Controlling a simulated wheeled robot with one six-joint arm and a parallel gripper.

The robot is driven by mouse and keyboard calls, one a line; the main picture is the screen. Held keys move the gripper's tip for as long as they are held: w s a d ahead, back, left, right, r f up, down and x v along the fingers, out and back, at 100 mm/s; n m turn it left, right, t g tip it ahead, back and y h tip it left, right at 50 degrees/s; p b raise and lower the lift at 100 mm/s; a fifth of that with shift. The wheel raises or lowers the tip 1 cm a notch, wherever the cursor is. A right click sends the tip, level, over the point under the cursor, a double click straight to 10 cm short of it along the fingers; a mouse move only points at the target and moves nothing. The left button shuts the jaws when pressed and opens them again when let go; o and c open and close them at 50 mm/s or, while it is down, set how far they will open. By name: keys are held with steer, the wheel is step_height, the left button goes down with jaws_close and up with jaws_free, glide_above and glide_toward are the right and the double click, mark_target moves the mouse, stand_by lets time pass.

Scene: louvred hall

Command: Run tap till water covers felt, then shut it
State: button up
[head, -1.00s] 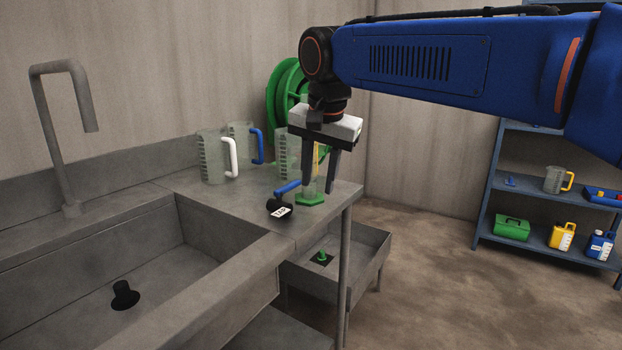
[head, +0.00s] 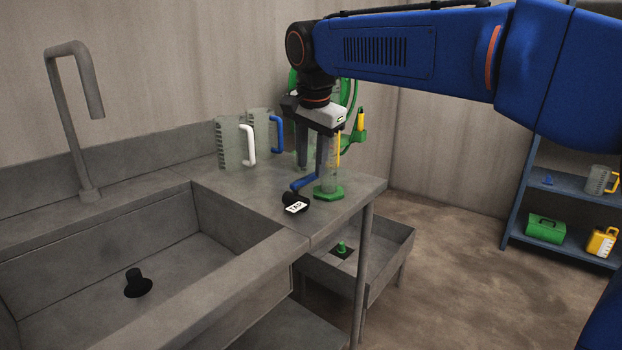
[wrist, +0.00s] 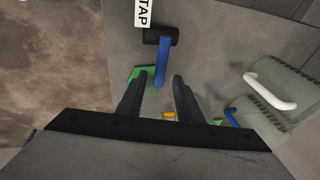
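The tap control is a black valve (head: 294,199) labelled TAP with a blue lever (head: 304,184), on the counter right of the sink. My gripper (head: 312,172) points down close to the lever, beside the green-based clear cylinder. In the wrist view my gripper (wrist: 158,78) is open, fingers apart. The lever (wrist: 161,62) runs from the black valve (wrist: 160,36) toward the space between the fingertips; I cannot tell whether they touch it. The grey spout (head: 78,85) bends over the sink (head: 100,262), with no water seen running. I cannot make out the felt.
The clear cylinder on a green base (head: 328,192) stands very close to my fingers. Jugs with white (head: 231,143) and blue (head: 261,128) handles stand against the wall. A black plug (head: 134,281) stands in the sink. A lower trough (head: 385,250) is right of the counter.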

mark_target(311, 175)
steer(key=shift+x, duration=2.55)
jaws_close()
